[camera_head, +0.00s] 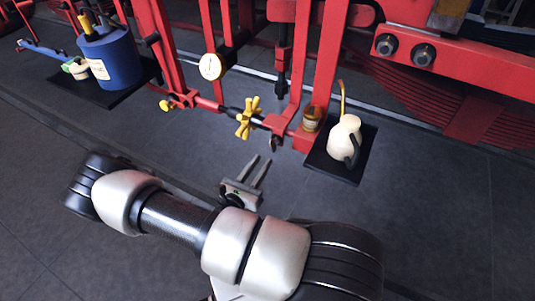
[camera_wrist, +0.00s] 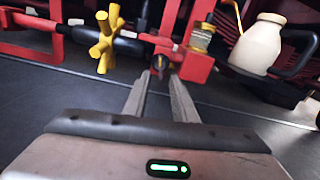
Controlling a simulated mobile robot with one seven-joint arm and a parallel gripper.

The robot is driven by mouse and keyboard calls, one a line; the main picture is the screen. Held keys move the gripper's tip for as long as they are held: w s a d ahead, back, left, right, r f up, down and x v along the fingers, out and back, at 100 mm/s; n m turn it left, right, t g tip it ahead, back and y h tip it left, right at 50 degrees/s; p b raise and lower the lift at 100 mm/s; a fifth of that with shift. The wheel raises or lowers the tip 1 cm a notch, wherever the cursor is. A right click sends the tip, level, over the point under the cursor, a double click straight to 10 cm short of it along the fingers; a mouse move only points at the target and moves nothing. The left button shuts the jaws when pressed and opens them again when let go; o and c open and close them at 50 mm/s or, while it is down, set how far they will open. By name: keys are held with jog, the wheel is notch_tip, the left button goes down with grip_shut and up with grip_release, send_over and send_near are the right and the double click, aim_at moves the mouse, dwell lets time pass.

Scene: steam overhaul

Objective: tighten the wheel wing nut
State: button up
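A yellow star-shaped hand wheel (camera_head: 248,118) with several arms sits on a dark rod in the red frame. It also shows at the upper left of the wrist view (camera_wrist: 106,38). A smaller yellow wing nut (camera_head: 172,104) sits farther left on the red linkage; I cannot tell for certain which one is the wheel wing nut. My gripper (camera_head: 262,158) is below and slightly right of the star wheel, apart from it.
A black tray (camera_head: 320,163) at the right holds a cream oil can (camera_head: 345,138), beside an amber jar (camera_head: 312,119). A blue can (camera_head: 110,60) stands on a black tray at the left. Red bars and a round gauge (camera_head: 211,66) rise behind. The grey floor in front is clear.

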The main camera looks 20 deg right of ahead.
aim_at(274, 144)
jog(key=v, duration=1)
jog(key=shift+b, duration=0.35)
jog(key=shift+c, duration=1)
jog(key=w+f+m+b, duration=0.1)
jog(key=m+b, duration=0.1)
jog(key=w+f+m+h+b, duration=0.1)
jog(key=w+m+b, duration=0.1)
jog(key=m, duration=0.1)
jog(key=w+a+f+m+g+b, duration=0.1)
jog(key=w+m+b, duration=0.1)
jog(key=m+b, duration=0.1)
jog(key=shift+w, duration=0.25)
grip_shut()
jog(key=w+d+r+m+g+h+b, duration=0.15)
jog(key=w+m+b, duration=0.4)
jog(key=m, duration=0.55)
jog(key=w+d+r+p, duration=0.1)
jog(key=d+r, duration=0.1)
jog(key=d, duration=0.9)
jog(key=shift+w+r+g, duration=0.2)
jog(key=shift+g, duration=0.25)
